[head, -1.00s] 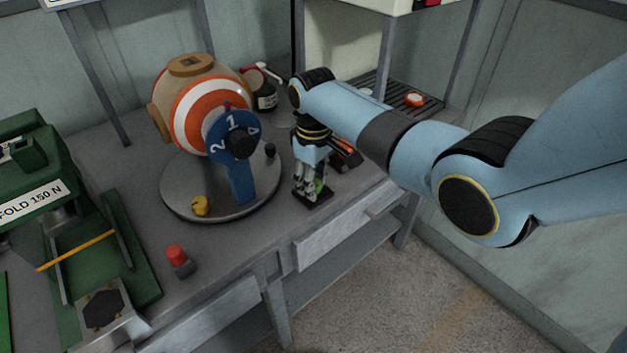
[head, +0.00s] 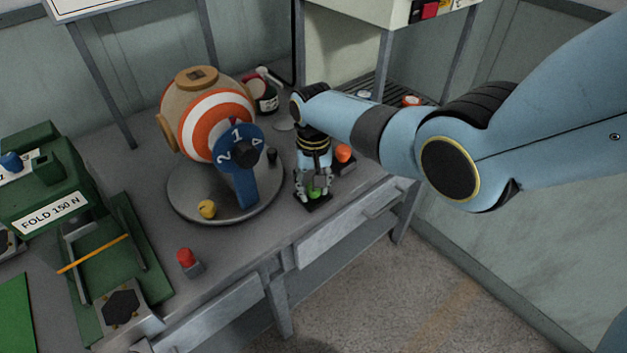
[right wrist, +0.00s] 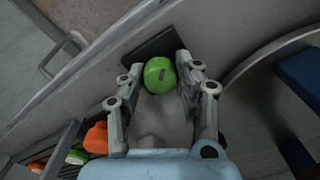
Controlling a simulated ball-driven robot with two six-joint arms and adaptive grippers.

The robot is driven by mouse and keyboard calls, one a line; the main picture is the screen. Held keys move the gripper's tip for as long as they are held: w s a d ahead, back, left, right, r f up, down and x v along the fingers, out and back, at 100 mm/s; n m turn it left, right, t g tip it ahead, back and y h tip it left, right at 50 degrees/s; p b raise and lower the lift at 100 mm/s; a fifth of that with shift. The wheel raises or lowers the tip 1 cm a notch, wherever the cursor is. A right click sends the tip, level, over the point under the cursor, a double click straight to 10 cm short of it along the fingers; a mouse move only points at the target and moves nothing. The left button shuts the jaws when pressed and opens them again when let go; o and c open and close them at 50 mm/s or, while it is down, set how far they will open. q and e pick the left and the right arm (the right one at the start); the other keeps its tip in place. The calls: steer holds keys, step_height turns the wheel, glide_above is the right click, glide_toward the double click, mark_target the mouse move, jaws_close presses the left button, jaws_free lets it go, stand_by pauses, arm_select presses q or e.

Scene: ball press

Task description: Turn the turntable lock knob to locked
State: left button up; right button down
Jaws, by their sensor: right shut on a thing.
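The green round knob (right wrist: 159,75), with a dark bar on its face, sits over a dark square plate (right wrist: 150,45) beside the turntable (head: 185,212). It seems to be the lock knob. My right gripper (right wrist: 157,72) points down and is shut on the green knob, one finger on each side. In the head view my right gripper (head: 315,190) mostly hides the knob (head: 316,193). Any lock marking is too small to read. My left gripper is not in view.
The turntable carries an orange-and-white striped ball (head: 215,115) and a blue numbered arm (head: 240,180). A red button (head: 186,257) and a green press (head: 50,185) stand to the left.

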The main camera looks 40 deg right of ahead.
steer(key=m+p, duration=0.1)
steer(key=m, duration=0.3)
steer(key=shift+m, duration=0.4)
steer(key=m+p, duration=0.1)
steer(key=m, duration=0.3)
steer(key=shift+m, duration=0.3)
steer(key=c, duration=0.9)
jaws_free()
steer(key=shift+c, duration=0.2)
steer(key=shift+r, duration=0.15)
step_height(320, 180, up, 12)
